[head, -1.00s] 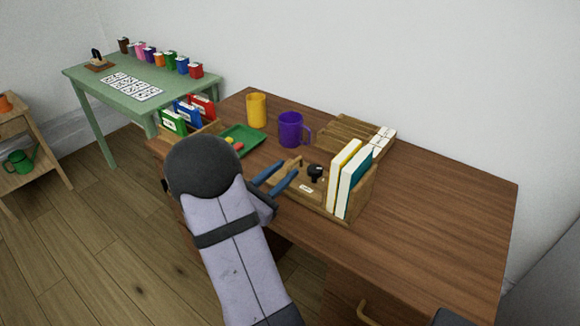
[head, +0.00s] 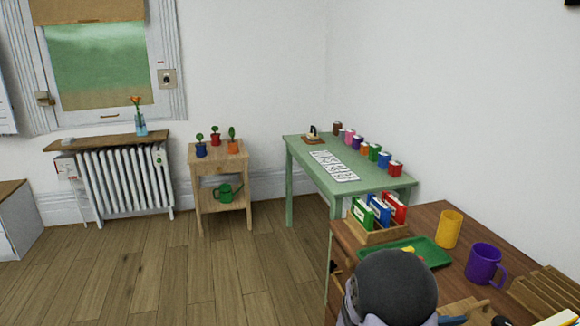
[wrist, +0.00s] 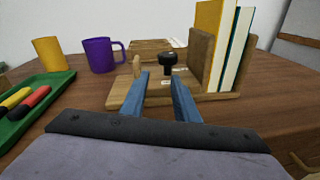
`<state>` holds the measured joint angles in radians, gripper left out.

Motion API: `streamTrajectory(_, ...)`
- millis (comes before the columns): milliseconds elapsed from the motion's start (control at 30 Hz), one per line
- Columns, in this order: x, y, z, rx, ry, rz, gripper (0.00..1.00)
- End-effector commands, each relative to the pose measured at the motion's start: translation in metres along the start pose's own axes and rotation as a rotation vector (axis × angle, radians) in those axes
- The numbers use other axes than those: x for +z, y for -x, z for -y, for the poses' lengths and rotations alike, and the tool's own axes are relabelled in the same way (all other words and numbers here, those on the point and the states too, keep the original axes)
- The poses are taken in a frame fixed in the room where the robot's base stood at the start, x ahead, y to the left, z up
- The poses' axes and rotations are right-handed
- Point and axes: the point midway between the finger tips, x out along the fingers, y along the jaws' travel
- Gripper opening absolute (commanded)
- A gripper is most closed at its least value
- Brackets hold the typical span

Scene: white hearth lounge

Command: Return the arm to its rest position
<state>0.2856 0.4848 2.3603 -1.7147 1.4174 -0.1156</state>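My gripper (wrist: 160,92) shows in the wrist view as two blue fingers with a clear gap between them. It is open, with nothing held between the fingers. The fingers reach over the brown desk (wrist: 75,110) and point at a wooden holder (wrist: 120,92) with a black-knobbed object (wrist: 168,63) standing on it. I cannot tell whether the fingertips touch the holder. In the head view my arm's dark rounded joint is at the bottom right, and the gripper is mostly cut off by the lower edge.
A yellow mug (head: 449,229), a purple mug (head: 483,264) and a green tray (head: 432,253) stand near the arm. Upright books (wrist: 225,45) stand right of the fingers. A green table (head: 308,153), a plant stand (head: 222,160) and a radiator (head: 125,185) are farther off. Open floor lies left.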

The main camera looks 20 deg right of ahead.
Motion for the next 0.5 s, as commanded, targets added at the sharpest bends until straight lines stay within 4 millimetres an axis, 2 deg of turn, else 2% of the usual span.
streamTrajectory(67,0.006,0.014,0.023,-0.069,0.002,-0.053,0.28)
streamTrajectory(233,-0.003,0.053,0.087,-0.275,-0.036,-0.209,0.28)
streamTrajectory(400,-0.033,0.099,0.132,-0.475,-0.183,-0.382,0.28)
streamTrajectory(500,-0.057,0.134,0.146,-0.596,-0.315,-0.500,0.28)
